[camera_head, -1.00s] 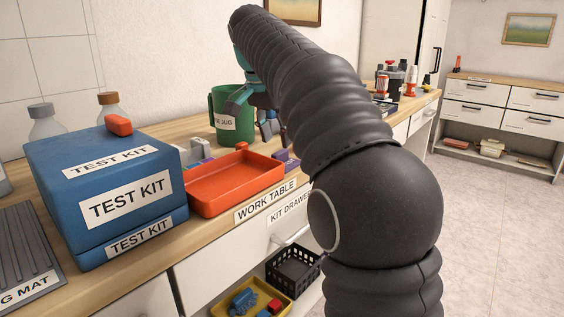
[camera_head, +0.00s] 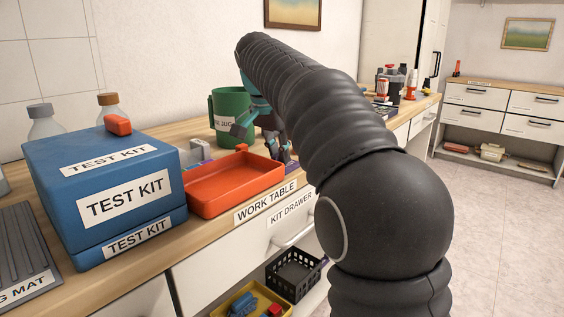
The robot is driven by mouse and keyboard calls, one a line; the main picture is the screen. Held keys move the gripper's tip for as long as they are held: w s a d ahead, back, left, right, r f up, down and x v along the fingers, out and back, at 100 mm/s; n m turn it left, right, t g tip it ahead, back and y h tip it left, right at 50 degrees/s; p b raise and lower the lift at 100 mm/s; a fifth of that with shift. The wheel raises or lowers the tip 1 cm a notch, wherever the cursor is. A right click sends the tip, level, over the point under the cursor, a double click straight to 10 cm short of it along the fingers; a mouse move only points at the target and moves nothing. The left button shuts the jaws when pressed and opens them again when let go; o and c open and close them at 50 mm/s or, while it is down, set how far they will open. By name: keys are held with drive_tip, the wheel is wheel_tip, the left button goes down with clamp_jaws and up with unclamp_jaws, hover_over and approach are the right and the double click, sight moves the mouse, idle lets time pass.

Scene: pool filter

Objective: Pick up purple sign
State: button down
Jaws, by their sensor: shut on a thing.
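The purple sign (camera_head: 291,166) lies on the work table just right of the red tray, near the front edge. Only a small purple part shows; my gripper hides most of it. My gripper (camera_head: 280,150), teal and dark, reaches down at the sign with its fingers low at the table top. The fingers look shut on the sign, though the contact itself is small and partly hidden behind my arm.
The red tray (camera_head: 213,197) is close on the left of my gripper. A green jug (camera_head: 230,104) stands just behind it. The blue test kit box (camera_head: 70,200) stands further left. An open shelf below holds a black basket (camera_head: 297,275) and yellow tray (camera_head: 238,309).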

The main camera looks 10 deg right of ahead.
wheel_tip(320, 180, up, 5)
drive_tip(key=shift+f+p, duration=0.2)
drive_tip(key=shift+p, duration=0.55)
drive_tip(key=s+d+r, duration=0.4)
drive_tip(key=d+r, duration=0.2)
drive_tip(key=d, duration=0.5)
drive_tip(key=shift+s+r, duration=0.15)
drive_tip(key=shift+r, duration=0.05)
drive_tip(key=shift+a, duration=0.15)
